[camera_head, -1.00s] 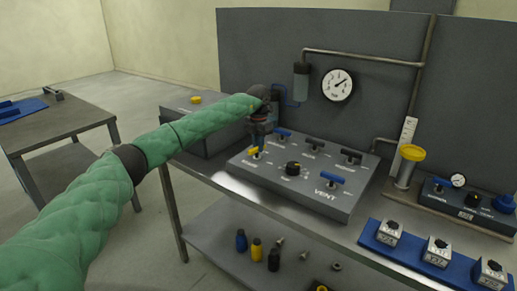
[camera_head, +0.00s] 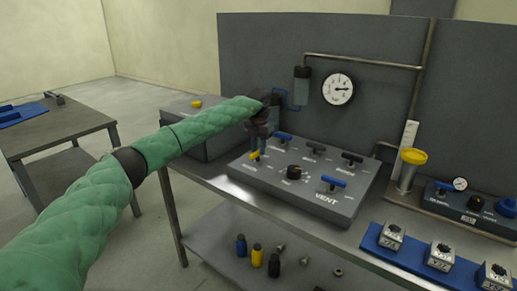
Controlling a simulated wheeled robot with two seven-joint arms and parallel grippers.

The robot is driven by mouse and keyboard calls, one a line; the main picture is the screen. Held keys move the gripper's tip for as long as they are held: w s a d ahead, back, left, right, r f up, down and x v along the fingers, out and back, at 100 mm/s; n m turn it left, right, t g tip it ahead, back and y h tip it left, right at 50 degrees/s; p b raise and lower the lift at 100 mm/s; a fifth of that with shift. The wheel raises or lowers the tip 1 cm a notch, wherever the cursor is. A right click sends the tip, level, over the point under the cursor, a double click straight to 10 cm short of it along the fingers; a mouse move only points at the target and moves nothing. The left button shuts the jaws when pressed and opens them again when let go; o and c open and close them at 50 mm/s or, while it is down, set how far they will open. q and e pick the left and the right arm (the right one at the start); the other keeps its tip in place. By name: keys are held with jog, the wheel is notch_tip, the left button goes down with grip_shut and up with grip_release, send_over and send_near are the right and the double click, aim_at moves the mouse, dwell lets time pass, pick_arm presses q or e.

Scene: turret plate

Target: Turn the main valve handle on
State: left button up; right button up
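A grey valve panel (camera_head: 262,182) on the bench bears several T-shaped handles and a black knob (camera_head: 294,172). A yellow handle (camera_head: 254,156) is at its left edge. A blue handle (camera_head: 333,183) is above the word VENT. Another blue handle (camera_head: 283,137) and two black handles are along the back. The other labels are too small to read, so I cannot tell which handle is the main valve. My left gripper (camera_head: 258,150) points down at the yellow handle and partly hides it. Its fingers are too small to tell open from shut. My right gripper is out of view.
A round gauge (camera_head: 338,88) and pipe (camera_head: 362,60) are on the back board. A blue tray (camera_head: 412,252) with several metal blocks is at the front right. Small parts lie on the lower shelf (camera_head: 215,240).

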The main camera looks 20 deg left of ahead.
aim_at(258, 150)
pick_arm(q)
jog(key=shift+o, duration=1.1)
notch_tip(258, 150, up, 7)
jog(key=shift+f+b, duration=0.1)
jog(key=shift+b, duration=0.9)
jog(key=shift+r, duration=0.45)
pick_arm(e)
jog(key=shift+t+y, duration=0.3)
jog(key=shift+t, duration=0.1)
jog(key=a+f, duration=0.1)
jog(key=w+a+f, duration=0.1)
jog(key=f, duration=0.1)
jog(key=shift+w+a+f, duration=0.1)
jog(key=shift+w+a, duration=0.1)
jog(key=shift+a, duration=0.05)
